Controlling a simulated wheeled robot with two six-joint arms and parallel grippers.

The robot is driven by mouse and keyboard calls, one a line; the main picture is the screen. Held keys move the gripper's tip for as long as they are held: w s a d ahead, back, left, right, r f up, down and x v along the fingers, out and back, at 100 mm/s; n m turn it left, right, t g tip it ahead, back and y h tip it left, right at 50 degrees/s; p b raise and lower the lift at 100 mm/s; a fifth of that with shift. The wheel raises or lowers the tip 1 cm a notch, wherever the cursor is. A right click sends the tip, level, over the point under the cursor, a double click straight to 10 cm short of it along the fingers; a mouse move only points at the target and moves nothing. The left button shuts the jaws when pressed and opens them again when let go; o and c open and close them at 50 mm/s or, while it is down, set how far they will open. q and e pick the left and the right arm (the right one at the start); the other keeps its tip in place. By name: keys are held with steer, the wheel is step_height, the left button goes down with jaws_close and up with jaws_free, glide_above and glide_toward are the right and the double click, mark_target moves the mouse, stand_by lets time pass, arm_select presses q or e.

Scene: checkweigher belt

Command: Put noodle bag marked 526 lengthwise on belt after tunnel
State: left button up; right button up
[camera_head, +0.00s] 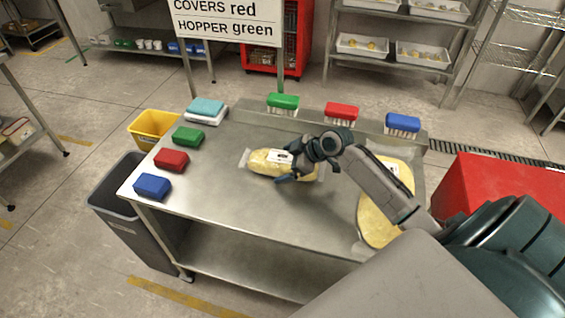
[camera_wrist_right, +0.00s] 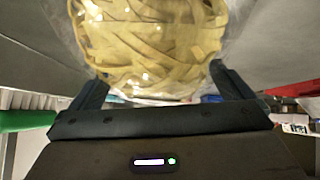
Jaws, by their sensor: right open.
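A clear bag of yellow noodles (camera_head: 262,164) with a white label lies on the steel table (camera_head: 240,205). The label's number is too small to read. My right gripper (camera_head: 294,176) is open at the bag's right part. In the right wrist view the noodle bag (camera_wrist_right: 150,45) fills the space between and beyond the two open fingers. I cannot tell whether the fingers touch it. A second, larger noodle bag (camera_head: 376,228) lies at the table's right end, partly behind my right arm. No belt or tunnel is identifiable. My left gripper is not in view.
Green (camera_head: 187,137), red (camera_head: 171,159) and blue (camera_head: 152,186) blocks line the table's left edge, near folded cloths (camera_head: 206,108). Green (camera_head: 283,101), red (camera_head: 341,110) and blue (camera_head: 402,122) brushes stand along the back. The table's front middle is clear.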

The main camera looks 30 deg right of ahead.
steer(key=c, duration=1.3)
steer(key=shift+r, duration=0.1)
steer(key=shift+c, duration=0.2)
